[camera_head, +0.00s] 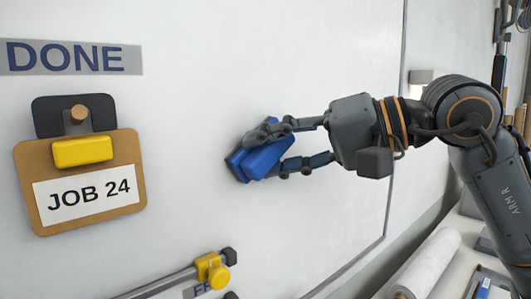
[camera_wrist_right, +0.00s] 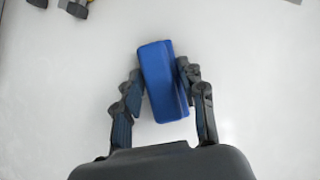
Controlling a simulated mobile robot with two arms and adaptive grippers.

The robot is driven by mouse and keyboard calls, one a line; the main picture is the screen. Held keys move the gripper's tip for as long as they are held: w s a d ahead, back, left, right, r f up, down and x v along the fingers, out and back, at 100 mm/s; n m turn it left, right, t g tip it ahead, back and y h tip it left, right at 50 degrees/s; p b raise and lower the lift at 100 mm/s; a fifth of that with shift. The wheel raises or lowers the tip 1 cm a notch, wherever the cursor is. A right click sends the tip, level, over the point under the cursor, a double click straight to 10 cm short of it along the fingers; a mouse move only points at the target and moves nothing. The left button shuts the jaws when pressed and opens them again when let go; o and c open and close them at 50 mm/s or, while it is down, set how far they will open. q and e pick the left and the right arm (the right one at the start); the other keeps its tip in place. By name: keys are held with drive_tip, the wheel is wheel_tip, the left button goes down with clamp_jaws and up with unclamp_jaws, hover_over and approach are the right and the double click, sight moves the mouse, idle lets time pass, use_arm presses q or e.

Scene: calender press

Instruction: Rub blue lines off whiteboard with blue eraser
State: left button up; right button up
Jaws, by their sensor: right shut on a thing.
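The whiteboard (camera_head: 190,60) fills most of the head view, and no blue lines show on the part of it in view. My right gripper (camera_head: 278,150) reaches in from the right and is shut on the blue eraser (camera_head: 262,158). The eraser is held at the board's face, slightly tilted; I cannot tell whether it touches the surface. In the right wrist view the eraser (camera_wrist_right: 162,82) sits between the two fingers (camera_wrist_right: 162,95), with white board around it. My left gripper is not in view.
A brown clipboard (camera_head: 130,160) with a yellow clip and "JOB 24" card hangs at left, below a "DONE" label (camera_head: 70,58). A rail with a yellow clamp (camera_head: 212,270) is at the bottom. A white roll (camera_head: 428,262) lies at lower right. The board between clipboard and eraser is clear.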

drive_tip(key=w+d, duration=0.2)
drive_tip(key=d, duration=0.1)
drive_tip(key=w+d, duration=0.2)
drive_tip(key=shift+d+p, duration=0.15)
drive_tip(key=shift+p, duration=0.15)
idle(0.4)
drive_tip(key=shift+s, duration=0.1)
drive_tip(key=shift+s+d+b, duration=0.6)
drive_tip(key=shift+s+d, duration=0.3)
drive_tip(key=shift+s, duration=0.3)
drive_tip(key=shift+s+d+b, duration=0.6)
drive_tip(key=shift+s+d, duration=0.25)
drive_tip(key=shift+s, duration=0.35)
drive_tip(key=shift+s, duration=0.1)
drive_tip(key=shift+s+d+b, duration=0.5)
drive_tip(key=shift+s+d, duration=0.4)
drive_tip(key=shift+s, duration=0.25)
